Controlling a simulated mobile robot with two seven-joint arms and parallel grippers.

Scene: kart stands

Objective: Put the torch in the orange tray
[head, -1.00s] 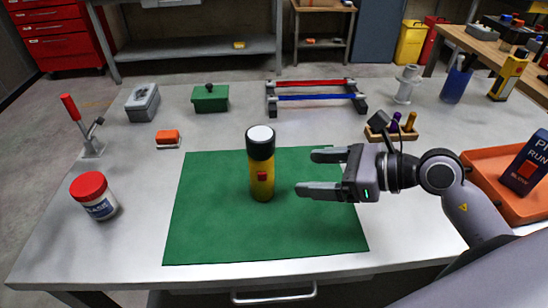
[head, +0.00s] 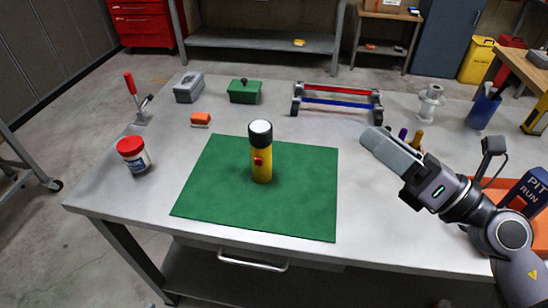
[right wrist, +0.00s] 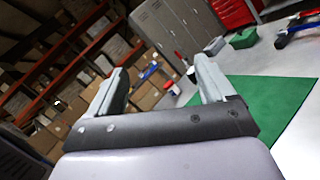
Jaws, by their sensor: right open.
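The torch (head: 261,155), yellow with a black head, a pale top and a red button, stands upright on the green mat (head: 300,190) in the head view. The orange tray (head: 541,232) is at the right edge, partly hidden by my right arm, with a dark blue box (head: 524,192) at it. My right gripper (head: 388,145) is open and empty, right of the mat and apart from the torch. In the right wrist view, its open fingers (right wrist: 160,88) have nothing between them; the torch does not show there. My left gripper is not in view.
A rack with red and blue bars (head: 336,102) stands behind the mat. A blue cup (head: 482,108) is back right.

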